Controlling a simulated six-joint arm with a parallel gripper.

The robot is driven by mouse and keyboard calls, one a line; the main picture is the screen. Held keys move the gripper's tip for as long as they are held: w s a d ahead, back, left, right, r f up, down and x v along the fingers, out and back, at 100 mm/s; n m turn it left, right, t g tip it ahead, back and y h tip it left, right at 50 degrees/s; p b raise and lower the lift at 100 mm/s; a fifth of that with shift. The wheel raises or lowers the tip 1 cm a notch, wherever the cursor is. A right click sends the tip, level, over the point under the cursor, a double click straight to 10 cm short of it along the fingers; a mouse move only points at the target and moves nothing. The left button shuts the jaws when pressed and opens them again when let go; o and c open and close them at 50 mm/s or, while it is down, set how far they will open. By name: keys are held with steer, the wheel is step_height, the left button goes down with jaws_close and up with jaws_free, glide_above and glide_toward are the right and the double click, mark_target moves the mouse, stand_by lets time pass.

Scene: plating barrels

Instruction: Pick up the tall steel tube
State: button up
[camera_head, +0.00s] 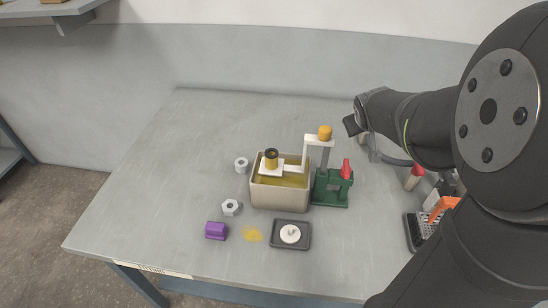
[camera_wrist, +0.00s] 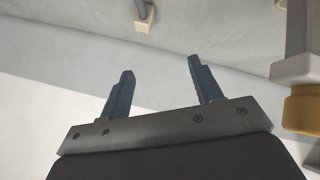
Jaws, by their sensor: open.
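My gripper (camera_wrist: 160,70) is open in the wrist view, with nothing between its two dark blue fingers. In the head view my gripper (camera_head: 352,127) is above the right back part of the table, partly hidden by my own arm. A grey upright piece on a cream block (camera_wrist: 143,18) is cut off by the top edge of the wrist view, beyond the fingers and apart from them. It may be the tall steel tube, but I cannot tell. No tall steel tube shows clearly in the head view, where my arm covers part of the right side.
A beige tank (camera_head: 280,195) of yellow liquid stands mid-table beside a green stand (camera_head: 332,189) with an orange-yellow knob (camera_head: 325,132). Two nuts, a purple block (camera_head: 216,231) and a dark tray (camera_head: 291,246) lie near. A red-topped bottle (camera_head: 414,178) stands right. The left table is clear.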

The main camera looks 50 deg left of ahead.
steer(key=s+a+r+g+h, duration=0.1)
steer(key=s+a+r, duration=0.2)
steer(key=a, duration=0.2)
step_height(320, 180, up, 5)
steer(key=n+g+h, duration=0.4)
steer(key=g, duration=0.2)
glide_above(272, 159)
steer(key=a, duration=0.1)
steer(key=f, duration=1.2)
steer(key=shift+w+a, duration=0.2)
steer(key=shift+w, duration=0.15)
steer(key=shift+w+a+f, duration=0.1)
steer(key=shift+w+f, duration=0.05)
steer(key=shift+f, duration=2.55)
